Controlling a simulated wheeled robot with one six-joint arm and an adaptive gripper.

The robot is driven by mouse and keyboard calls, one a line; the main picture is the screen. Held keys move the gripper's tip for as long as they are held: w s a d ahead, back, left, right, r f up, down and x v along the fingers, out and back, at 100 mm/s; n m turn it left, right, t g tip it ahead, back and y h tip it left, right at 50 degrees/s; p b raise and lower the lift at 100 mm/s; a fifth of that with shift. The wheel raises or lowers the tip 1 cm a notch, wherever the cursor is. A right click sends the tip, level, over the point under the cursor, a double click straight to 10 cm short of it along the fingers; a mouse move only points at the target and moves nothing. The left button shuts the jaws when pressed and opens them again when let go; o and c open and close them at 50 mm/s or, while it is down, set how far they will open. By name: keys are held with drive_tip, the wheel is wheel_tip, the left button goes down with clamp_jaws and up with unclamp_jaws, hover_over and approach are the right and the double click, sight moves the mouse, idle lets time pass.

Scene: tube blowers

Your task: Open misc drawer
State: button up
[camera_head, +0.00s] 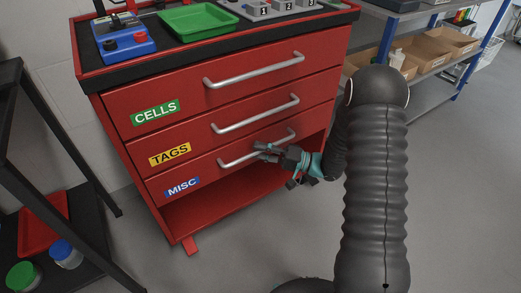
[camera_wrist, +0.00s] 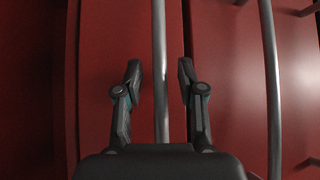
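The misc drawer (camera_head: 211,182) is the lowest of three red drawers, marked by a blue MISC label (camera_head: 182,187). It looks shut, its front in line with the drawers above. Its silver bar handle (camera_head: 235,159) runs across its front. My gripper (camera_head: 262,152) is at the right part of this handle. In the wrist view, my gripper (camera_wrist: 160,75) is open, with a finger on each side of the handle bar (camera_wrist: 160,110). Gaps show between the bar and both fingers. The right end of the handle is partly hidden by my gripper in the head view.
The tags drawer (camera_head: 200,144) and cells drawer (camera_head: 185,98) above look shut. An open red shelf space (camera_head: 215,203) lies below. A black rack (camera_head: 50,150) stands left; shelves with boxes (camera_head: 425,52) stand behind right. The floor in front is clear.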

drive_tip(key=shift+a, duration=0.15)
clamp_jaws()
